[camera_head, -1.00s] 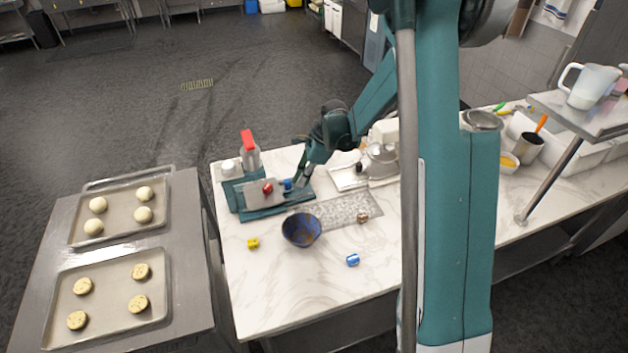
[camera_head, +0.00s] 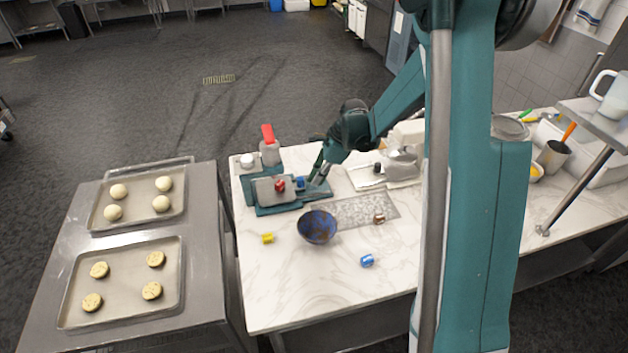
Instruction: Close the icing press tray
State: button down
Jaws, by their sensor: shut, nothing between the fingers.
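The icing press appears to be the teal device (camera_head: 250,189) with a grey plate at the back left of the marble counter. Its flat teal tray (camera_head: 283,208) shows under the grey plate (camera_head: 264,197) and reaches out to the right. A red piece (camera_head: 280,185) and a blue piece (camera_head: 300,183) sit at the plate's right side. My gripper (camera_head: 318,180) is shut and empty, pointing down over the right part of the tray, close beside the blue piece. I cannot tell whether it touches the tray. The arm hides some of the area behind it.
A dark blue bowl (camera_head: 317,228) is in front. Yellow (camera_head: 267,238), blue (camera_head: 367,260) and brown (camera_head: 379,218) small items lie nearby. A mixer (camera_head: 402,163) stands right. The front counter is mostly clear.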

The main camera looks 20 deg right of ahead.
jog(key=d, duration=0.2)
jog(key=shift+s+d, duration=0.3)
jog(key=shift+d, duration=0.05)
jog(key=v, duration=1)
jog(key=shift+d, duration=0.15)
jog(key=s+a+r+n+t+h+b, duration=0.1)
jog(key=s+a+r+n, duration=0.2)
jog(key=s+r+n, duration=0.4)
jog(key=s+a+r+n+t+h+b, duration=0.1)
jog(key=s+a+r+n, duration=0.2)
jog(key=s, duration=0.6)
jog(key=s+a+n+t+h+b, duration=0.1)
jog(key=s+n+t, duration=0.3)
jog(key=s+n, duration=0.7)
jog(key=shift+s+a+h+b, duration=0.5)
jog(key=shift+s+b, duration=0.4)
jog(key=shift+s, duration=2.75)
